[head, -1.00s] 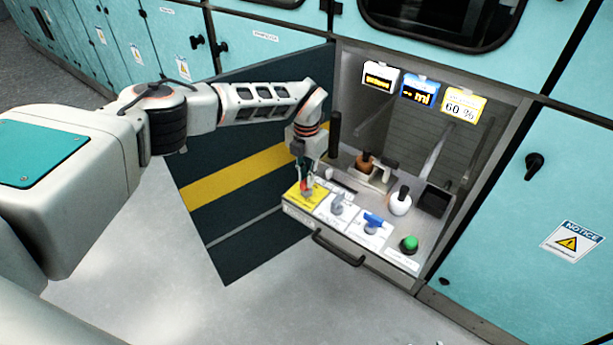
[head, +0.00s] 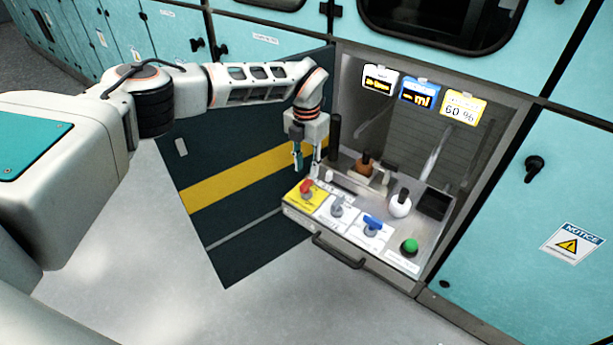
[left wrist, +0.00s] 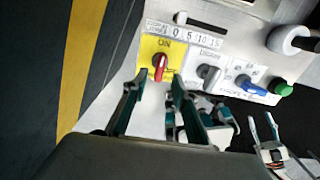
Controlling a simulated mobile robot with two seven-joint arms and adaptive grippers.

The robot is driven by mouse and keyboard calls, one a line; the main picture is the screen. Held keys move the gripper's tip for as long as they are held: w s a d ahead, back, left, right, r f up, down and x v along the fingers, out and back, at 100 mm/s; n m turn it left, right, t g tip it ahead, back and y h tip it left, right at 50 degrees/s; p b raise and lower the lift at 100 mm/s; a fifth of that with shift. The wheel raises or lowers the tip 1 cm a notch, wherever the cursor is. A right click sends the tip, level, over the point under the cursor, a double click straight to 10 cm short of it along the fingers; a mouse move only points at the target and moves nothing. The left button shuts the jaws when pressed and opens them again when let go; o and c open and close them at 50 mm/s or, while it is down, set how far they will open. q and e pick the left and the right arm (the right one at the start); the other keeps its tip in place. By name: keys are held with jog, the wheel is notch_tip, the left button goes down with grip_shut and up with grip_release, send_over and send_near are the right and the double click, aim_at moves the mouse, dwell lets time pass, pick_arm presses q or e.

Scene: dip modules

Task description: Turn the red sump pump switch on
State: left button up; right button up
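The red sump pump switch (head: 306,187) sits on a yellow plate at the left end of the pulled-out panel. In the left wrist view the red switch (left wrist: 160,66) has its handle lengthwise towards the "ON" label above it. My left gripper (head: 307,164) is above and behind the switch, apart from it. Its two fingers are spread with nothing between them, and the left wrist view shows the gap between the fingertips (left wrist: 156,88) just below the switch. A small pronged shape low right in the left wrist view may be my right gripper; its state is unclear.
A grey switch (head: 338,207), a blue switch (head: 373,222) and a green button (head: 409,245) sit right of the red one. The open dark door (head: 235,240) is at left.

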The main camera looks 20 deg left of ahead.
aim_at(306, 181)
pick_arm(q)
notch_tip(306, 181, up, 7)
jog(key=shift+f, duration=0.2)
dwell(0.4)
